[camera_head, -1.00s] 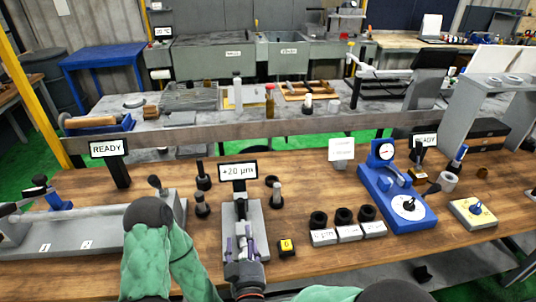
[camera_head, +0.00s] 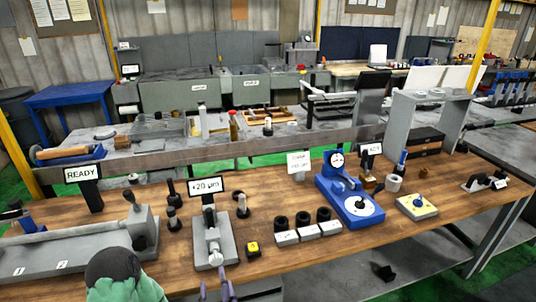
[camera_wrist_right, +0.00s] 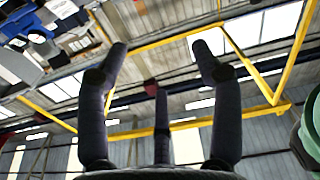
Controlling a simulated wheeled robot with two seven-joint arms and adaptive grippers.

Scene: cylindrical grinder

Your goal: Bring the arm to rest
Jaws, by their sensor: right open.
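My right gripper (camera_head: 214,282) shows only by its purple fingertips at the bottom edge of the head view, just in front of the grey gauge stand (camera_head: 212,255). In the right wrist view its dark fingers (camera_wrist_right: 162,52) are spread apart with nothing between them, pointing up toward the wall and roof frames. A green arm link of mine with a dark cap shows at the lower left of the head view. My left gripper is not in view.
The wooden bench (camera_head: 290,265) carries a grey fixture (camera_head: 75,248) at left, a "+20 µm" display (camera_head: 208,185), black rings (camera_head: 302,218) on labelled blocks, a blue dial gauge stand (camera_head: 350,195) and a yellow-topped box (camera_head: 417,206).

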